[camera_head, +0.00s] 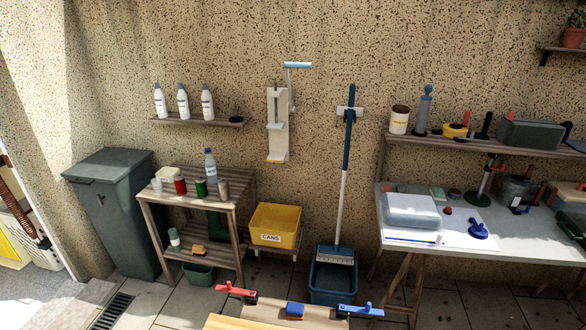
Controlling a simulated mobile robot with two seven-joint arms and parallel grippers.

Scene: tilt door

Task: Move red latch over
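A red latch (235,290) lies near the bottom of the head view, left of centre. It sits on a dark mount at the far edge of a light wooden board (235,322), most of which is cut off by the picture's lower edge. A blue latch (360,310) of similar shape is at the right end of the same edge. A small blue block (295,309) is between the two latches. Neither of my grippers shows in this view.
Behind the latches stand a dark blue mop bucket (333,275), a yellow cans bin (275,226) and a wooden shelf table (200,203). A green bin (120,215) is at the left. A white worktable (480,232) with tools is at the right.

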